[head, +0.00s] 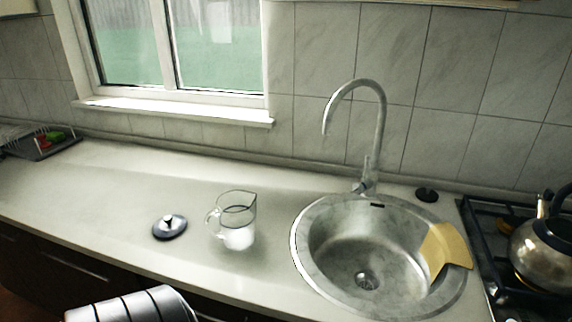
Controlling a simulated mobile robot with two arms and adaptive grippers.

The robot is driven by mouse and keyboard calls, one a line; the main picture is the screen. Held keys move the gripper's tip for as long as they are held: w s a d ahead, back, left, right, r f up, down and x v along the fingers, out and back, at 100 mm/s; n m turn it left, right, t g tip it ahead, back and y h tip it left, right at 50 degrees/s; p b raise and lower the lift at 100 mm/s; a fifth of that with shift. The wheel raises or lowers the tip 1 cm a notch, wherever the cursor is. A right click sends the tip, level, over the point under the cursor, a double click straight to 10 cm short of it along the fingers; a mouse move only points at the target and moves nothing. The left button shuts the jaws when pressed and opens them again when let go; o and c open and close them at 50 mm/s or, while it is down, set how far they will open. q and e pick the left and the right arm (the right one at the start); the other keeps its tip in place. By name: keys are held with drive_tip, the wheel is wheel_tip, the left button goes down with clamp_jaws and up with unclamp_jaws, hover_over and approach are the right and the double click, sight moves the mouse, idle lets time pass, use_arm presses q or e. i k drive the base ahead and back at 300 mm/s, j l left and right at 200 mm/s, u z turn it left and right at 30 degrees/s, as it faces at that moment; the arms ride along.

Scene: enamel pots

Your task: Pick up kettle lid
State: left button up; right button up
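A dark round lid (169,227) with a light knob on top lies on the counter, left of a glass jug. A shiny metal kettle (545,252) stands on the stove at the right edge and is partly cut off by the frame. I cannot tell whether its top opening is covered. A small black round piece (427,195) with a raised middle lies behind the sink, right of the tap. It is too small to tell whether it is a plug or a lid.
The clear glass jug (237,222) stands between the lid and the round metal sink (310,262). A tall tap (367,140) rises behind the sink. A yellow cloth or board (446,247) rests on the sink's right rim. The counter (90,190) left of the lid is clear.

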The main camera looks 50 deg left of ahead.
sight(169, 226)
drive_tip(key=u, duration=2.5)
